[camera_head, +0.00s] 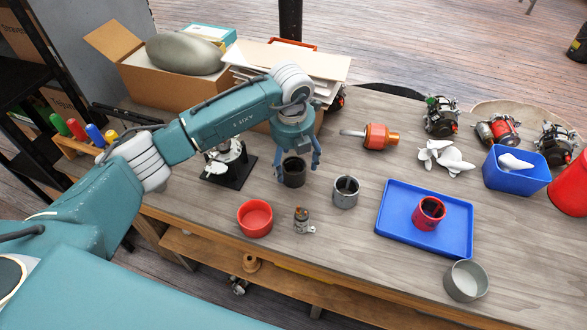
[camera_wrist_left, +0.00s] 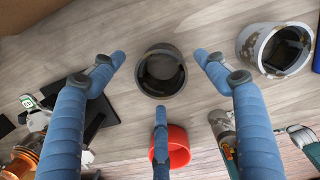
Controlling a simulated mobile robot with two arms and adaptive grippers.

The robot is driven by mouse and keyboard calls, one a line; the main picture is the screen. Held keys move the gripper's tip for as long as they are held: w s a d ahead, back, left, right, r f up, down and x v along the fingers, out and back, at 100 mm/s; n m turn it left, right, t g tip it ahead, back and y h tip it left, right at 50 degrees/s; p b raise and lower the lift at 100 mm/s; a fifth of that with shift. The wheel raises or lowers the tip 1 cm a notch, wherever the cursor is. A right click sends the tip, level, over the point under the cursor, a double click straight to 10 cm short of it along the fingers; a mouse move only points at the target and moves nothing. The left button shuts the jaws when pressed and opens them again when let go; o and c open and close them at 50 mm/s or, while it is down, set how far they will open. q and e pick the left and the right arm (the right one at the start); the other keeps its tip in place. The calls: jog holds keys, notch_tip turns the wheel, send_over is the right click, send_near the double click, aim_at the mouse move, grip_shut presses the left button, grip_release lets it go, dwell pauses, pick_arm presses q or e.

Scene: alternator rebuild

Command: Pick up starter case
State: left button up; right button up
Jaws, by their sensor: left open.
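A dark, hollow cylinder (camera_head: 293,173), which looks like a starter case, stands upright on the wooden table. In the left wrist view the dark cylinder (camera_wrist_left: 148,83) has its open end towards the camera. My left gripper (camera_head: 299,164) is right above it, pointing down, with its fingers spread. In the left wrist view the fingers of the left gripper (camera_wrist_left: 160,62) are around the case's outline with gaps on each side; whether they are down beside its wall I cannot tell. A similar grey case (camera_head: 345,192) stands just to the right. My right gripper is not in view.
A red bowl (camera_head: 254,218) and a small metal part (camera_head: 302,221) are in front. A blue tray (camera_head: 455,247) holds a red cylinder (camera_head: 430,212). A black stand (camera_head: 230,178) is on the left, and a cardboard box (camera_head: 146,92) is behind.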

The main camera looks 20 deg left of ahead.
pick_arm(q)
notch_tip(320, 180, down, 2)
jog(key=shift+w+d+f, duration=0.1)
jog(key=shift+f, duration=0.2)
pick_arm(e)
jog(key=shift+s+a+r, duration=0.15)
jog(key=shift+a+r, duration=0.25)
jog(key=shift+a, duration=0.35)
pick_arm(q)
jog(key=c, duration=1.6)
jog(key=shift+w+r, duration=0.1)
jog(key=shift+r, duration=0.05)
grip_shut()
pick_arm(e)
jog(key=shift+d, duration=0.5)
pick_arm(q)
notch_tip(320, 180, up, 20)
jog(key=b, duration=0.3)
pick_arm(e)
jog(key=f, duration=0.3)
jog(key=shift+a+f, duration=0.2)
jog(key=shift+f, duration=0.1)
